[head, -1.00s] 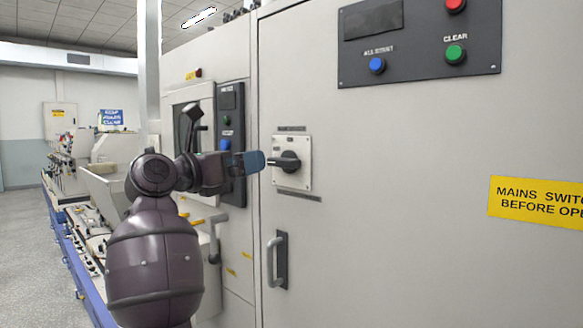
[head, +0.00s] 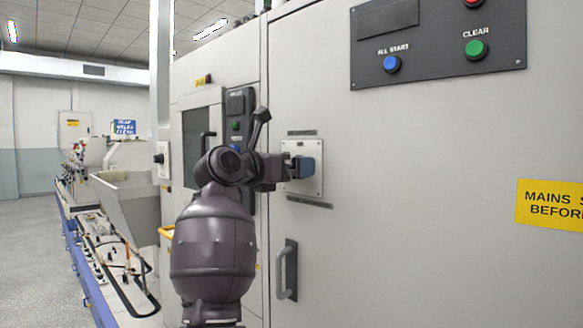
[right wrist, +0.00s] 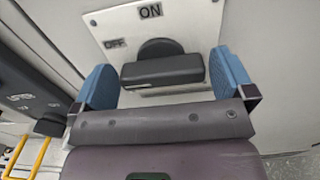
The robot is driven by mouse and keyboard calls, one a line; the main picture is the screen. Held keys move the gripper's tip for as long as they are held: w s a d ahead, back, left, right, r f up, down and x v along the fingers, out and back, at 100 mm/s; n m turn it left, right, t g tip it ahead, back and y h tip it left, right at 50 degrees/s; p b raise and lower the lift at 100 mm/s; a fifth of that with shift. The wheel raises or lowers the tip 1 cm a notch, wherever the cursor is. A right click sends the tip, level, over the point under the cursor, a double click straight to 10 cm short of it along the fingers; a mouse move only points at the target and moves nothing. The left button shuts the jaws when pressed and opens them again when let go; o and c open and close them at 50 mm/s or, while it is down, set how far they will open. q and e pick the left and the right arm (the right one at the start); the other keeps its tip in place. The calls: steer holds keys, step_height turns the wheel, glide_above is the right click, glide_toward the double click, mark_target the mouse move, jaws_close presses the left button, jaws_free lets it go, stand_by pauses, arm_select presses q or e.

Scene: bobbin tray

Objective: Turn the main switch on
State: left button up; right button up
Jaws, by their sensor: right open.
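The main switch is a black rotary handle (right wrist: 162,70) on a light plate (head: 315,150) on the grey cabinet front. In the right wrist view the plate is marked ON at the top and OFF at the left. The handle lies crosswise, its left end toward the OFF side. My right gripper (head: 304,168) is open, with one blue finger on each side of the handle and a visible gap at each. In the head view the gripper hides most of the handle. My left gripper is in neither view.
Above right is a dark panel (head: 436,70) with blue ALL START (head: 391,64) and green CLEAR (head: 476,49) buttons. A door handle (head: 287,270) sticks out below the switch. A yellow sign (head: 552,204) is flat on the cabinet. Machinery (head: 100,240) stands at left.

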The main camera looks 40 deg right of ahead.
steer(key=shift+d, duration=0.75)
steer(key=shift+c, duration=0.2)
steer(key=c, duration=0.6)
